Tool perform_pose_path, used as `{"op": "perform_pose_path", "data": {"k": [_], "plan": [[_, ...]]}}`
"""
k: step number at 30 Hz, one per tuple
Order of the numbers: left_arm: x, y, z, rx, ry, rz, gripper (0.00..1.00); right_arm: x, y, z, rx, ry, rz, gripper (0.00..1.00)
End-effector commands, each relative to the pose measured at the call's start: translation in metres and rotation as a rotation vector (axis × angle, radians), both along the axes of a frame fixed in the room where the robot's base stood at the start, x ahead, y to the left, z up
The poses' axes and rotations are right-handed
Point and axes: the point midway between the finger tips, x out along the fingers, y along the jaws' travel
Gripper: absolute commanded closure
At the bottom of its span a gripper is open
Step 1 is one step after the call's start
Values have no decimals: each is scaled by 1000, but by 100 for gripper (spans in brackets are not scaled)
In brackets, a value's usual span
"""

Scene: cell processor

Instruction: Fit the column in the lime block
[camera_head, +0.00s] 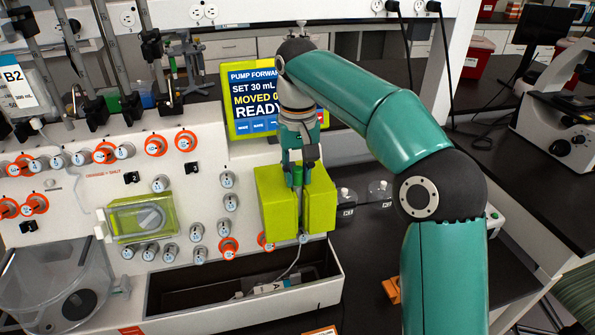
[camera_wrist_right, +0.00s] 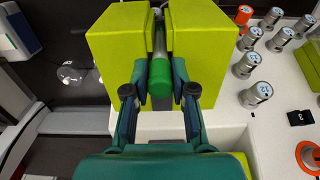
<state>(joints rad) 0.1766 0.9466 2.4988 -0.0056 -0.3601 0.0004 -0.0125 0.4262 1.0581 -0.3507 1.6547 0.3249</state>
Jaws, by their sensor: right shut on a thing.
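The lime block (camera_head: 318,203) stands upright against the right part of the white machine's front, with a vertical slot down its middle. It also shows in the right wrist view (camera_wrist_right: 210,65). The column has a green cap (camera_wrist_right: 159,79) and a pale tube that lies in line with the slot. My right gripper (camera_head: 298,178) is shut on the column at its green cap, in front of the lime block. How deep the column sits in the slot is hard to tell. A thin line hangs from the column's lower end. My left gripper is not in view.
The white machine's front (camera_head: 190,225) carries several grey and orange-ringed fittings. A dark open tray (camera_head: 240,300) lies below the block. The pump screen (camera_head: 258,100) stands behind my right wrist. Small bottles (camera_head: 378,190) stand on the dark bench to the right.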

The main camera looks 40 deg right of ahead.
Motion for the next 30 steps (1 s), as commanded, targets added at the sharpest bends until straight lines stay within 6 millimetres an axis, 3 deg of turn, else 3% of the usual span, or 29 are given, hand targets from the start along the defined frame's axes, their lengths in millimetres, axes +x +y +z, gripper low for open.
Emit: {"op": "perform_pose_path", "data": {"k": [5,6,11,23,30], "plan": [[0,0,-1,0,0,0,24,0,0,-2,0,0,-1,100],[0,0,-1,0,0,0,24,0,0,-2,0,0,-1,72],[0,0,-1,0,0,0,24,0,0,-2,0,0,-1,46],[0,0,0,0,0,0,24,1,0,2,-1,-2,0,46],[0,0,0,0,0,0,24,1,0,26,1,-4,0,46]]}}
